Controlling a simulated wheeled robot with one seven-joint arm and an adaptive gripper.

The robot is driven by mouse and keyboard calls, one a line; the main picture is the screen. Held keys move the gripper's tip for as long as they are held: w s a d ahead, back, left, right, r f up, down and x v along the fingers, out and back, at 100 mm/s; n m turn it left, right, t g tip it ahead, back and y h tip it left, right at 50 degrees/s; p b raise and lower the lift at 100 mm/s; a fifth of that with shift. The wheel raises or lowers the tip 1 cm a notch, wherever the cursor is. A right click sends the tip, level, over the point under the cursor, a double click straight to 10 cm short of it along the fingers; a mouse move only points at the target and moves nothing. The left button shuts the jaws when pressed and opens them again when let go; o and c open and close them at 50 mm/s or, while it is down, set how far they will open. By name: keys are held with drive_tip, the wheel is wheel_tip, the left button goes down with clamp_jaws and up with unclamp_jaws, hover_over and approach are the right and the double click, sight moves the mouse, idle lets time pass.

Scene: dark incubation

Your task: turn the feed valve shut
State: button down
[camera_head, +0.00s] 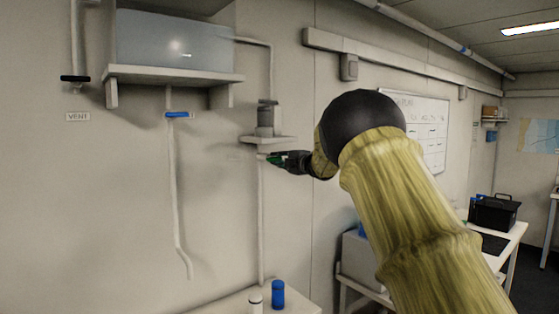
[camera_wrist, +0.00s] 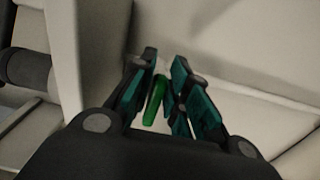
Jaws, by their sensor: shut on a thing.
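A green valve handle (camera_wrist: 154,100) lies between the fingers of my gripper (camera_wrist: 165,62) in the wrist view. My gripper is shut on this handle. In the head view my gripper (camera_head: 281,160) is at the thin vertical pipe (camera_head: 262,215) on the wall, just below a small shelf (camera_head: 268,140). There the fingers hide most of the handle, and only a bit of green shows. A faint label (camera_head: 234,158) on the wall left of the pipe is too small to read.
A blue-handled valve (camera_head: 178,115) and a black-handled valve (camera_head: 75,78) by a VENT label (camera_head: 77,117) are on the left. A grey tank (camera_head: 174,42) stands on a wall shelf.

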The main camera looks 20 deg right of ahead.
drive_tip(key=c, duration=1.5)
unclamp_jaws()
drive_tip(key=shift+d+f, duration=0.1)
drive_tip(key=shift+d, duration=0.05)
drive_tip(key=v, duration=1.2)
